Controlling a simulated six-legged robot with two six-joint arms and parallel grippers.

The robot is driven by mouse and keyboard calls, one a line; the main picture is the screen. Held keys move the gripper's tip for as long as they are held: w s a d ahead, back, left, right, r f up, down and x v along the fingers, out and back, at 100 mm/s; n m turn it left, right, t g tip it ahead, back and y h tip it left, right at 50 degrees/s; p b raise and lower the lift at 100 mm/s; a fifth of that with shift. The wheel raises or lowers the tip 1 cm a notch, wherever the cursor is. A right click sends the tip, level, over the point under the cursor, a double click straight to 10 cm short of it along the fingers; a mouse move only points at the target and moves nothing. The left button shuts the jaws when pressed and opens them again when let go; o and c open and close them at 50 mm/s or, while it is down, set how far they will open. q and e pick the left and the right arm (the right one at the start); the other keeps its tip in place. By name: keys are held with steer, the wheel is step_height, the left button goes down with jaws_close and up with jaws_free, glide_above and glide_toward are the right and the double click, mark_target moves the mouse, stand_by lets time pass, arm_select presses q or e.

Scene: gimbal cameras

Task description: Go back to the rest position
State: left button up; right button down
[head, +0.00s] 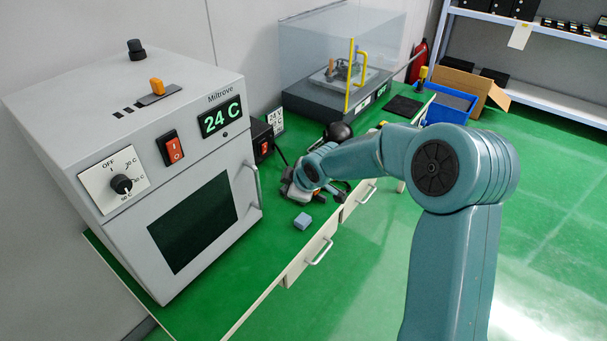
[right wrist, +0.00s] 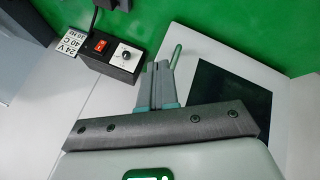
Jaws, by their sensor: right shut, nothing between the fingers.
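My right arm reaches in from the right of the head view, and my right gripper (head: 298,192) is over the green bench, just right of the grey oven (head: 60,105). In the right wrist view the two fingers of my right gripper (right wrist: 157,67) lie together, shut with nothing between them. The oven's front, with its dark window (right wrist: 232,92) and handle (right wrist: 176,54), shows beyond the fingers. My left gripper is in neither view.
A small blue-grey block (head: 303,221) lies on the bench (head: 255,285) near the gripper. A black box with a red switch (head: 262,138) stands beside the oven; it also shows in the right wrist view (right wrist: 112,58). A clear-covered machine (head: 345,60) and a blue bin (head: 450,104) are farther back.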

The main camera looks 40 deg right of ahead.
steer(key=r, duration=0.1)
steer(key=s+d+r, duration=0.1)
steer(key=r, duration=0.1)
steer(key=shift+s+d+r, duration=0.1)
steer(key=shift+s+d, duration=0.2)
steer(key=shift+s, duration=0.05)
steer(key=s+a+f+m+g+y+b, duration=0.1)
steer(key=s+a+f+m+g+y, duration=0.2)
steer(key=a+f, duration=0.7)
steer(key=s+a+f+m+g+y, duration=0.15)
steer(key=s+a+f, duration=0.35)
steer(key=a+f, duration=0.55)
steer(key=s+a+f+m+g, duration=0.1)
steer(key=s+a+f+m, duration=0.1)
steer(key=s+f, duration=0.3)
steer(key=s+a+f+m+g+b, duration=0.1)
steer(key=s+a+f+m, duration=0.2)
steer(key=s, duration=0.7)
step_height(320, 180, down, 2)
steer(key=shift+a, duration=1.2)
steer(key=shift+s+g, duration=0.15)
steer(key=shift+g, duration=0.1)
